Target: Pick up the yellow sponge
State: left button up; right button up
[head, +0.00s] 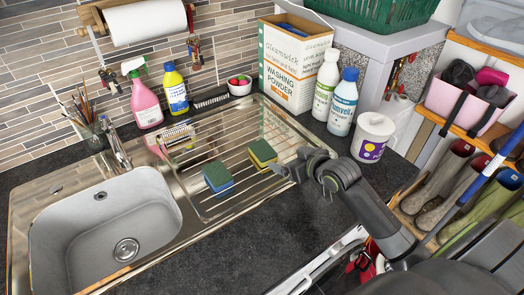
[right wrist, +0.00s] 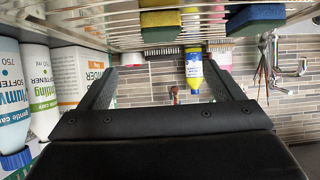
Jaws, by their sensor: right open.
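The yellow sponge (head: 262,152), with a dark green top, lies on the steel draining rack (head: 240,199), right of a blue sponge (head: 218,177) that also has a green top. In the right wrist view, which looks upside down, the yellow sponge (right wrist: 160,24) is at the top middle and the blue sponge (right wrist: 255,20) at the top right. My right gripper (head: 292,174) is just right of the yellow sponge, apart from it. Its fingers are spread and empty in the right wrist view (right wrist: 165,88). My left gripper is not in view.
The sink (head: 100,230) is at left. A washing powder box (head: 292,65), two softener bottles (head: 342,102) and a white tub (head: 372,138) stand behind and right of the rack. Pink (head: 145,104) and yellow (head: 175,90) bottles stand by the wall. The front counter is clear.

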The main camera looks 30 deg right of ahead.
send_near(263, 150)
jog(key=p+x, duration=0.1)
jog(key=x, duration=0.2)
jog(key=shift+w, duration=0.15)
jog(key=shift+p+x, duration=0.5)
jog(key=shift+x, duration=1.45)
jog(key=shift+p+x, duration=0.3)
jog(key=shift+x, duration=0.5)
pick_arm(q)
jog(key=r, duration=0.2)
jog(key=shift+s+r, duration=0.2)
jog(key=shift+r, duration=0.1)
pick_arm(e)
jog(key=shift+c, duration=0.2)
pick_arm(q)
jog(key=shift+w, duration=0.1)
pick_arm(e)
jog(key=c, duration=1)
jog(key=shift+c, duration=0.2)
